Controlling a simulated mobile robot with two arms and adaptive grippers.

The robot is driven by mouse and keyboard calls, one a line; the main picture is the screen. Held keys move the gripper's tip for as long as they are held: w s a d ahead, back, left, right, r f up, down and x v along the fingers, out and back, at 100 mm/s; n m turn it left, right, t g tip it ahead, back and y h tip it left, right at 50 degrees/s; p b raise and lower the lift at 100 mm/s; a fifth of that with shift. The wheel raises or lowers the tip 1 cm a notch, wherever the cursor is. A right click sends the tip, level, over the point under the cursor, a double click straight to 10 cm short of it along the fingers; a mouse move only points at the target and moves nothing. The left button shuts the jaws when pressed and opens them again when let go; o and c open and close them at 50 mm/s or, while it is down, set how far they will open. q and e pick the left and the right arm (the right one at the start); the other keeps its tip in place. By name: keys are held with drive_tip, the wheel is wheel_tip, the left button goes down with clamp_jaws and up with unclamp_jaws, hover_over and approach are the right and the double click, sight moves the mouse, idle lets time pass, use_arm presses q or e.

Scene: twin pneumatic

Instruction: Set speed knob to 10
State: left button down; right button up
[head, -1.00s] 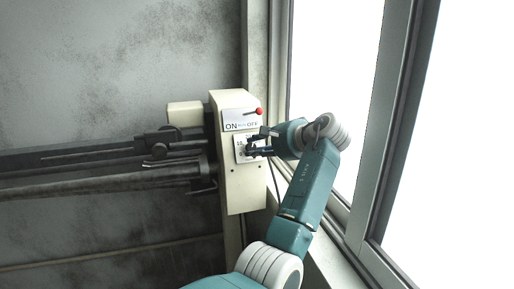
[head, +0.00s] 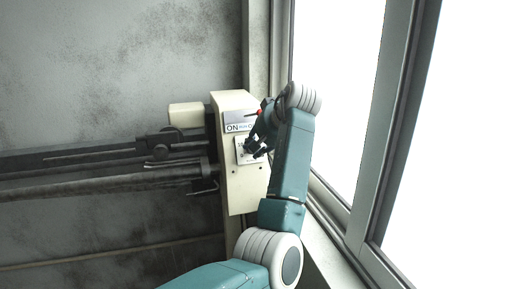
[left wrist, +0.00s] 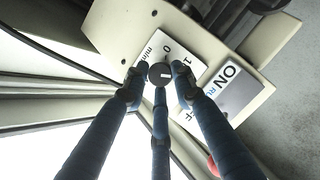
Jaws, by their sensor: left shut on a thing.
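The speed knob (left wrist: 160,73) is a dark round knob with a white mark. It sits on a white dial plate (left wrist: 158,45) printed with "0", "min" and a partly covered "1". In the left wrist view my left gripper (left wrist: 160,80) has its three dark fingers closed around the knob. In the head view my left gripper (head: 256,147) is at the dial plate (head: 241,157) on the front of the cream machine box (head: 240,190), and the knob is hidden behind the fingers. A 10 marking cannot be made out. My right gripper is not in view.
Above the dial is an ON/OFF plate (head: 236,118) with a red-tipped lever (head: 260,112), close to my left wrist. Dark machine bars (head: 100,182) run left from the box. A window frame (head: 392,130) stands close on the right.

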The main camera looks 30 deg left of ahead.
use_arm(q)
drive_tip(key=n, duration=0.2)
drive_tip(key=n+t+h, duration=0.1)
drive_tip(key=n, duration=0.1)
drive_tip(key=shift+s+a+t+b, duration=0.2)
drive_tip(key=shift+t+b, duration=0.1)
drive_tip(key=shift+b, duration=0.1)
drive_tip(key=shift+f+h, duration=0.1)
drive_tip(key=shift+h, duration=0.2)
drive_tip(key=c, duration=1.5)
unclamp_jaws()
drive_tip(key=shift+o, duration=0.2)
drive_tip(key=v, duration=1.2)
